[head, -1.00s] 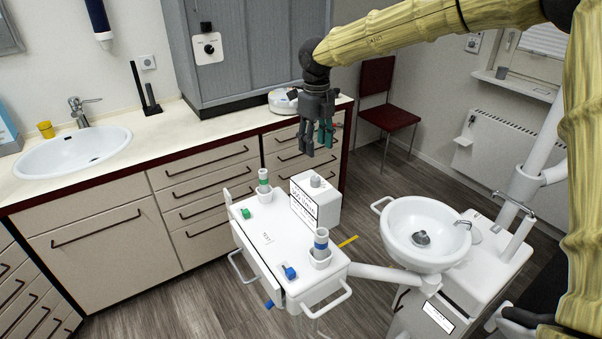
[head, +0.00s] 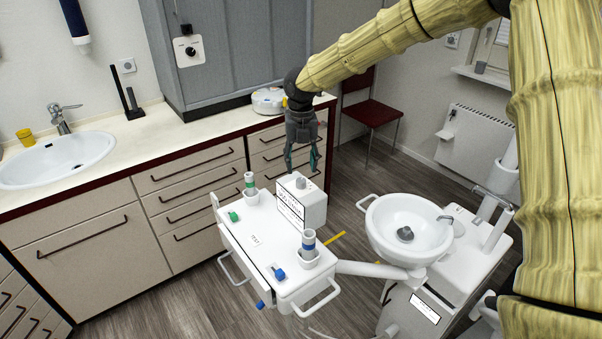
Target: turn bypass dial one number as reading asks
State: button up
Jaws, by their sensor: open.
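A white box (head: 309,209) with a printed label on its front stands on the white cart (head: 257,254). A small grey knob (head: 300,183) sits on top of the box. My gripper (head: 302,168) points down just above this knob, its fingers open and apart on either side in the picture; I cannot tell if they touch it. A black dial (head: 190,51) sits on a white plate on the grey cabinet. No label in view is legible enough to tell which is the bypass dial, and I cannot read any number or reading.
Two cups with banded tubes (head: 250,187) (head: 309,249), a green piece (head: 233,216) and a blue piece (head: 279,273) are on the cart. A white basin (head: 410,232) stands to the right. The counter (head: 215,107) runs behind; a red chair (head: 371,112) stands at the back.

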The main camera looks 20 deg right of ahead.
aim_at(301, 179)
jog(key=shift+f+p, duration=0.8)
jog(key=shift+f, duration=1.95)
jog(key=c, duration=1.1)
